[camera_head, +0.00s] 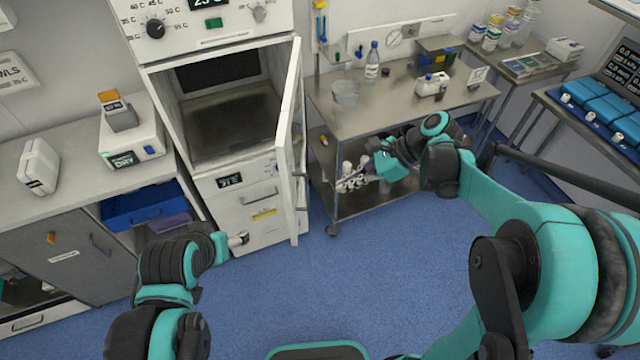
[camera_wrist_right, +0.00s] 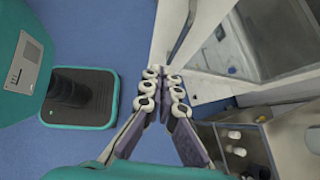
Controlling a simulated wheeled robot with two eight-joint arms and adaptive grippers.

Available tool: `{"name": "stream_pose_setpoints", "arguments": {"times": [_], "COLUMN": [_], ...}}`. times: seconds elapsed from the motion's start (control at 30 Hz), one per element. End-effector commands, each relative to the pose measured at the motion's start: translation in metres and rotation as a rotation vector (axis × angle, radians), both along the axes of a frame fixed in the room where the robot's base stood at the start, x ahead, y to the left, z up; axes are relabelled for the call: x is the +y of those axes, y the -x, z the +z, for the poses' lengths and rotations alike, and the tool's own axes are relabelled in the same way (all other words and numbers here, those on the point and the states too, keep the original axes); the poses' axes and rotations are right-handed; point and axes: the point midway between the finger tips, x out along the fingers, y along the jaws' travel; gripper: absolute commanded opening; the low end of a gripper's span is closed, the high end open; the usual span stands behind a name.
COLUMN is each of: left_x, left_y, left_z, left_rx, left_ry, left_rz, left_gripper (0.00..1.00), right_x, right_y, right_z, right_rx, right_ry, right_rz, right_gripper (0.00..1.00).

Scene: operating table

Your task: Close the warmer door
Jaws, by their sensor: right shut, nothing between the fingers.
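The warmer (camera_head: 225,100) is a tall white cabinet with an open upper compartment. Its door (camera_head: 289,130) is swung wide open toward me and seen nearly edge-on, with a handle on its right face. The door also shows at the top of the right wrist view (camera_wrist_right: 163,35), with a grey bar-like handle. My right gripper (camera_head: 347,184) is right of the door, in front of the trolley, apart from the door. In the wrist view its fingers (camera_wrist_right: 162,82) are together and empty. My left gripper (camera_head: 240,239) is low in front of the warmer's lower panel; its fingers are too small to judge.
A steel trolley (camera_head: 420,110) stands right of the door, holding a bottle (camera_head: 372,62) and a glass bowl (camera_head: 346,93). A counter (camera_head: 60,195) with white devices is on the left. The blue floor (camera_head: 330,285) ahead is clear.

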Motion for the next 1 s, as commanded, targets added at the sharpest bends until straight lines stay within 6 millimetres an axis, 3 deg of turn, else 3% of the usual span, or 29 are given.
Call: {"name": "stream_pose_setpoints", "arguments": {"times": [0.47, 0.7, 1.0], "left_x": [0.000, 0.000, 0.000], "left_y": [0.000, 0.000, 0.000], "left_z": [-0.026, -0.029, -0.029], "left_rx": [0.000, 0.000, 0.000], "left_ry": [0.000, 0.000, 0.000], "left_rz": [0.000, 0.000, 0.000], "left_gripper": [0.72, 0.72, 0.72], "right_x": [0.066, 0.098, 0.106], "right_y": [-0.007, -0.011, -0.012], "right_z": [-0.069, -0.067, -0.066], "right_rx": [-0.003, -0.004, -0.004], "right_ry": [0.002, 0.003, 0.003], "right_rz": [0.006, 0.004, 0.001], "right_gripper": [0.00, 0.00, 0.00]}}
